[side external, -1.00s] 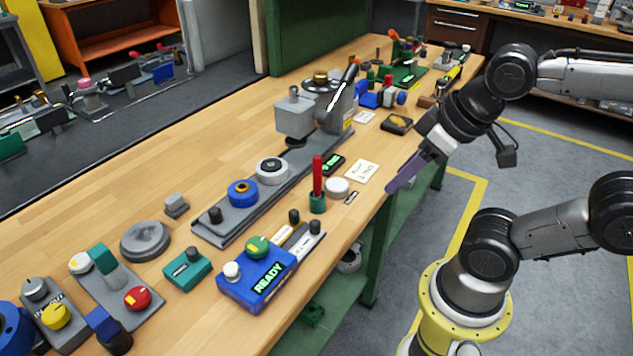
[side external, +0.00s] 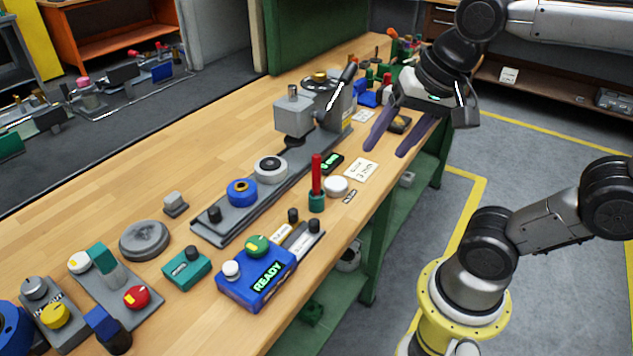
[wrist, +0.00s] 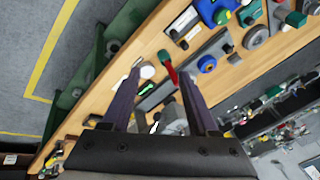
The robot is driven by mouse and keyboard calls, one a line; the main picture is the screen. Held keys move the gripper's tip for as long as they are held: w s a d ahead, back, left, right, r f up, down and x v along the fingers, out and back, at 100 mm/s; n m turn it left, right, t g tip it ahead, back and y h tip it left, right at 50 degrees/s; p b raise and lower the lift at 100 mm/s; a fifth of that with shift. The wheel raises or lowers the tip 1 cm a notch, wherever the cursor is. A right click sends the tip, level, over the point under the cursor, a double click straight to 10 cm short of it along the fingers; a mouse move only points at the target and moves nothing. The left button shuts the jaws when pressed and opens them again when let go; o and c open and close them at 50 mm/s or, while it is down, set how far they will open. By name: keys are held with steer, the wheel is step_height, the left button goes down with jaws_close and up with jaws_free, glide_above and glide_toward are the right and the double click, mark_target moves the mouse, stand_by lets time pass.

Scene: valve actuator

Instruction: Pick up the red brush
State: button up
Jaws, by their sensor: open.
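The red brush (side external: 316,176) has a red upright handle and a teal lower end, and stands on the wooden bench near its front edge. In the wrist view the brush (wrist: 171,70) shows between the lines of my two fingers, beyond their tips. My gripper (side external: 387,151) has long purple fingers spread apart with nothing between them. It hangs above the bench's front edge, to the right of the brush and apart from it. In the wrist view my gripper (wrist: 160,74) points toward the brush.
A white round cap (side external: 336,187) and a paper note (side external: 361,171) lie right of the brush. The grey valve press (side external: 308,117) on its long base stands behind it. A blue READY box (side external: 257,278) sits in front. Bare wood (side external: 190,150) lies at the back left.

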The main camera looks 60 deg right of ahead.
steer(key=w+d+r+m+g, duration=0.1)
steer(key=w+r+m+g, duration=0.1)
steer(key=w+m, duration=0.6)
steer(key=m+g, duration=0.2)
steer(key=m, duration=0.1)
glide_above(317, 154)
step_height(317, 154, down, 5)
steer(key=shift+f, duration=0.1)
steer(key=shift+g, duration=0.3)
step_height(317, 154, down, 8)
steer(key=shift+f, duration=0.25)
steer(key=shift+s+a+f, duration=0.1)
steer(key=shift+a+f, duration=0.05)
steer(key=shift+f, duration=1.3)
steer(key=shift+s+a+f, duration=0.1)
steer(key=shift+a+f, duration=0.05)
steer(key=shift+f, duration=1.25)
steer(key=shift+c, duration=0.2)
jaws_close()
